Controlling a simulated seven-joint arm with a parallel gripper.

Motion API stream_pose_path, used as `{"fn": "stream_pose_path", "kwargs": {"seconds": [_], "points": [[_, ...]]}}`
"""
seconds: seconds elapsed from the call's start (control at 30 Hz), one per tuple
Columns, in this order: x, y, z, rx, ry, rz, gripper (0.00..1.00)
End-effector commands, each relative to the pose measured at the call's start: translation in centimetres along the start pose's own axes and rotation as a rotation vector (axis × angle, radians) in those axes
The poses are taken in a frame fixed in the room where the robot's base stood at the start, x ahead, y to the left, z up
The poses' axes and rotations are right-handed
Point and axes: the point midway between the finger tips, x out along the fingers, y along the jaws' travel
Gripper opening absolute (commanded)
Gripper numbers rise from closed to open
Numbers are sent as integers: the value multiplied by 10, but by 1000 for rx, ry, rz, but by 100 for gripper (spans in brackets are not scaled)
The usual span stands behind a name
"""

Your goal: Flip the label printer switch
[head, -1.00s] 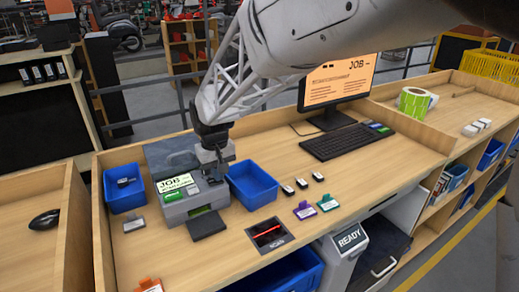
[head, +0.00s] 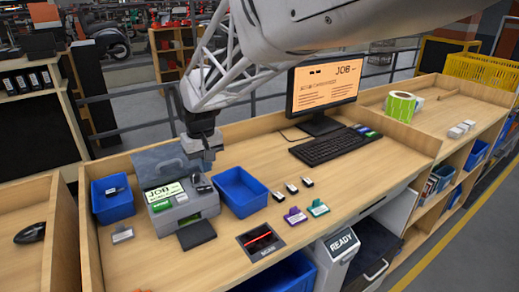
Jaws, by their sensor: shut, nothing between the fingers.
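The grey label printer (head: 184,207) stands on the wooden bench at the left, with its grey lid raised at the back. Its small screen (head: 163,193) reads JOB above a green patch. A small dark part (head: 201,183), possibly the switch, shows on the printer's top right; its position is too small to read. My gripper (head: 208,166) points down just above and behind that part, seemingly apart from the printer. Its fingers are shut and empty.
Blue bins stand left (head: 113,204) and right (head: 241,190) of the printer. A dark plate (head: 196,234) lies in front of it. A scanner pad (head: 261,241), purple and green clips, a keyboard (head: 334,146) and a monitor (head: 324,88) are further right.

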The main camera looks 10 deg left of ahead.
Motion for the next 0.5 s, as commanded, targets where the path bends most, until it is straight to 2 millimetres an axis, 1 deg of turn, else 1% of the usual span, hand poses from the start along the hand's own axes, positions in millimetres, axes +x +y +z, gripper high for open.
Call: {"fn": "stream_pose_path", "kwargs": {"seconds": [0.2,0.5], "points": [[-10,0,0,0,1,0,0],[-12,0,0,0,1,0,0]]}}
